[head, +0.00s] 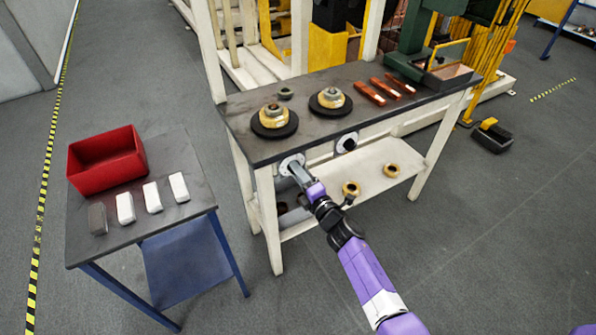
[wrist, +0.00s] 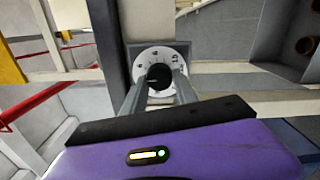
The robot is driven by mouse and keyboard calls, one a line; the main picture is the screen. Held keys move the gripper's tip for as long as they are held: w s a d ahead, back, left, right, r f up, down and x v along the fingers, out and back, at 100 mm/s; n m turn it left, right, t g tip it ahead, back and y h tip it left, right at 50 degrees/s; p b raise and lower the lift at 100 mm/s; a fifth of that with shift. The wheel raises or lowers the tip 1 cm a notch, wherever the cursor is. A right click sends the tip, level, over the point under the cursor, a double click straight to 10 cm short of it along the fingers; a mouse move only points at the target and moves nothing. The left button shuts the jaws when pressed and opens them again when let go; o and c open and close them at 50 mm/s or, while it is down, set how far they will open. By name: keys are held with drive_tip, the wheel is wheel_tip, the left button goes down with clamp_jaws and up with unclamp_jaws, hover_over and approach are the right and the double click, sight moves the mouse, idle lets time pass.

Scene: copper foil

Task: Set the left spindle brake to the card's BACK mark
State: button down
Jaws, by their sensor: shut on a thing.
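The left spindle brake is a round white dial plate (head: 291,162) on the front edge of the dark-topped bench, below the left black disc. In the wrist view its white plate (wrist: 148,57) carries small dark marks around a black knob (wrist: 158,76); the marks are too small to read. My gripper (head: 297,169) reaches this brake from the front. In the wrist view its two fingers (wrist: 158,88) stand on either side of the knob and are shut on it. The fingers hide the plate's lower sides. I cannot make out a separate card or the word BACK.
A second brake dial (head: 347,143) sits to the right on the same edge. Black discs with brass-coloured spools (head: 273,116) and copper bars (head: 370,93) are on the bench. Brass rings (head: 351,188) lie on the lower shelf. A side table holds a red bin (head: 107,160) and several blocks.

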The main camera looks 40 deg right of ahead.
drive_tip(key=shift+d+m+p, duration=0.1)
drive_tip(key=shift+m+p, duration=2.5)
drive_tip(key=shift+m, duration=5.6)
drive_tip(key=c, duration=1)
unclamp_jaws()
drive_tip(key=shift+o, duration=0.2)
drive_tip(key=shift+s, duration=0.1)
drive_tip(key=v, duration=0.7)
drive_tip(key=shift+s, duration=0.35)
